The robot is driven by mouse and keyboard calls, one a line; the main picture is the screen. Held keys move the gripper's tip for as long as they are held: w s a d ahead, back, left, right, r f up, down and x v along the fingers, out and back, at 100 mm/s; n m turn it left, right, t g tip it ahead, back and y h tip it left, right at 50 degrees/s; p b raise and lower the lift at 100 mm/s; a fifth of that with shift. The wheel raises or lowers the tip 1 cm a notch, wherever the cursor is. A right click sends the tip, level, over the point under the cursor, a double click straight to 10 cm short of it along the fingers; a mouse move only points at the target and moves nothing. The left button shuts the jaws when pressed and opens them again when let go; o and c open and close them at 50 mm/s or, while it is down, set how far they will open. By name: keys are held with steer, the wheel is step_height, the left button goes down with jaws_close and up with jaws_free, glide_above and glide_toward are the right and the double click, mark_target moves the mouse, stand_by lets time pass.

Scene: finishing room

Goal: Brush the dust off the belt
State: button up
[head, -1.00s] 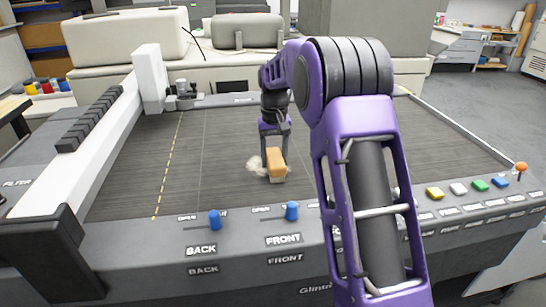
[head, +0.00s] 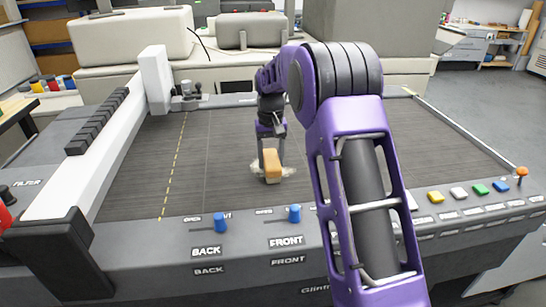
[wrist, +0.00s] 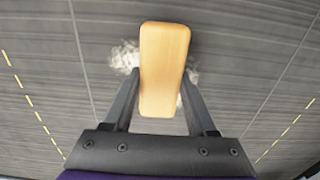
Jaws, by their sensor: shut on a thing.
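My gripper (head: 270,150) is shut on a wooden brush block (head: 271,165), held down at the grey belt. The block also fills the middle of the wrist view (wrist: 164,68), between my two fingers. A pale patch of dust (head: 287,171) lies on the belt around the block. In the wrist view the dust (wrist: 124,57) shows on both sides of the block, and the part under it is hidden. The dark grey belt (head: 350,130) spreads across the machine bed. The bristles are hidden, so I cannot tell how firmly they touch the belt.
A white gantry beam (head: 100,150) runs along the left of the belt. A blue BACK knob (head: 220,223) and a blue FRONT knob (head: 294,214) stand on the front panel. Coloured buttons (head: 458,193) and an orange knob (head: 522,172) are at right. Most of the belt is clear.

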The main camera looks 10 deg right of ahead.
mark_target(269, 149)
steer(key=shift+w+p, duration=0.35)
steer(key=shift+w, duration=0.25)
steer(key=shift+w+r+p, duration=0.15)
steer(key=shift+w+p, duration=0.3)
steer(key=shift+p, duration=0.2)
steer(key=shift+w+p, duration=1)
steer(key=shift+w, duration=0.5)
